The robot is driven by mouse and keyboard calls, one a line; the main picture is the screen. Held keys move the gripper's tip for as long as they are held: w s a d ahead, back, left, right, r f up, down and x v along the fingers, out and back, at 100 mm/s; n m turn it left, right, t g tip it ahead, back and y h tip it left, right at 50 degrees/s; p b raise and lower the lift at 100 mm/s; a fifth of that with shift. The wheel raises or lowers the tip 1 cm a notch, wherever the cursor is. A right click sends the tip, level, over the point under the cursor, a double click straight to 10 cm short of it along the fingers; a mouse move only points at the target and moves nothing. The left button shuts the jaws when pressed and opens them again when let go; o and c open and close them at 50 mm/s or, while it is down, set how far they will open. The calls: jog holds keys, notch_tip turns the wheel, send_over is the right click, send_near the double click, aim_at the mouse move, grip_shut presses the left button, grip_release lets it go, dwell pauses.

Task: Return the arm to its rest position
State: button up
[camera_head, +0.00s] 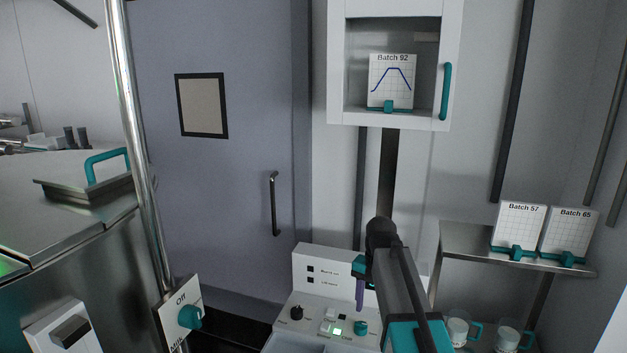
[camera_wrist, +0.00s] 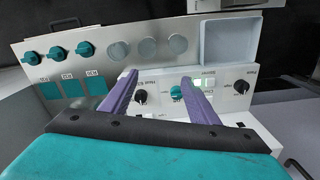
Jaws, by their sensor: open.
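My gripper (camera_head: 359,284) hangs in front of the white control console (camera_head: 308,262), low in the middle of the head view. In the wrist view, its two purple fingers (camera_wrist: 159,77) are spread apart with nothing between them. The fingers look clear of the knobs, but the exact gap cannot be told. My arm covers part of the console in the head view.
A white cabinet (camera_head: 337,100) holding the Batch 92 card (camera_head: 391,82) is above. A steel shelf (camera_head: 470,241) with two batch cards stands right, above two cups (camera_head: 458,330). A steel vat (camera_head: 80,270) and vertical pipe (camera_head: 130,130) stand left. The space before the purple door (camera_head: 235,170) looks open.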

jog(key=s+f+n+b, duration=0.1)
jog(key=s+f+n, duration=0.1)
jog(key=s+f, duration=0.65)
jog(key=s+f+n, duration=0.2)
jog(key=s+f, duration=0.2)
jog(key=f, duration=0.9)
jog(key=s+f+n+b, duration=0.1)
jog(key=s+f+n, duration=0.2)
jog(key=s+f, duration=0.55)
jog(key=s+f+g+b, duration=0.3)
jog(key=s+f+b, duration=0.1)
jog(key=s+f, duration=0.6)
jog(key=s+f+g+b, duration=0.2)
jog(key=s+f+b, duration=0.2)
jog(key=s+f, duration=0.6)
notch_tip(320, 180, down, 6)
jog(key=shift+s+d+r+g, duration=0.2)
jog(key=shift+s+g, duration=0.1)
jog(key=shift+g, duration=0.1)
